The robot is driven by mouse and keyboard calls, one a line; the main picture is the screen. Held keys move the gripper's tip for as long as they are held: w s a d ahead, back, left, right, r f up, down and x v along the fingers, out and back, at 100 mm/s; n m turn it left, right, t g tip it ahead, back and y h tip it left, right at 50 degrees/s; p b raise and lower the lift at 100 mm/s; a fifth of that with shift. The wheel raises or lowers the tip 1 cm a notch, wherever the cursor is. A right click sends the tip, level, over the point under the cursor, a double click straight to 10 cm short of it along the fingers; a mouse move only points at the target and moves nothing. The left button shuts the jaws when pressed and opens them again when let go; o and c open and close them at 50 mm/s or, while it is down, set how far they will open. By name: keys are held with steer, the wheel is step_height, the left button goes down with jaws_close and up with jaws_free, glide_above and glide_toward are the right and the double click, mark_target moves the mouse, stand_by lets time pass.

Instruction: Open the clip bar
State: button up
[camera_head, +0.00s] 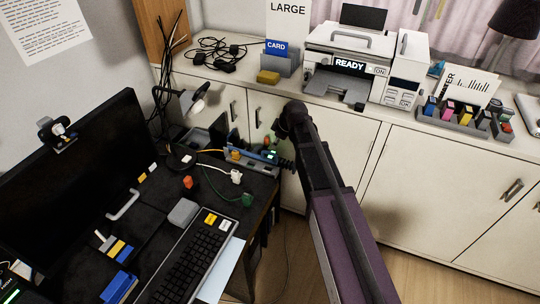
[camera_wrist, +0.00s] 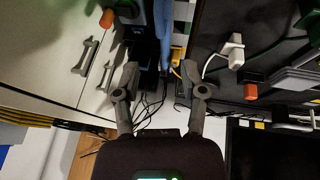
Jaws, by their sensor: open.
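I cannot tell for sure which part is the clip bar. A grey bar-like holder (camera_head: 250,161) with a yellow piece and a small green light lies along the back right edge of the dark desk. My gripper (camera_head: 285,163) is at its right end, small and dark there, partly hidden by my arm. In the wrist view my gripper (camera_wrist: 160,67) is open, its two fingers spread apart. A blue strip (camera_wrist: 163,28) and a dark block (camera_wrist: 144,52) show ahead, around the gap between the fingertips. I see nothing gripped, and contact cannot be told.
A monitor (camera_head: 75,175) and a keyboard (camera_head: 185,262) take up the desk. A white plug (camera_head: 236,176), an orange piece (camera_head: 188,182) and loose cables lie near the holder. White cabinets (camera_head: 420,190) with a printer (camera_head: 350,60) on top stand behind. Wooden floor is free at lower right.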

mark_target(270, 153)
steer(key=shift+b+x, duration=3.95)
steer(key=shift+x, duration=0.8)
jaws_close()
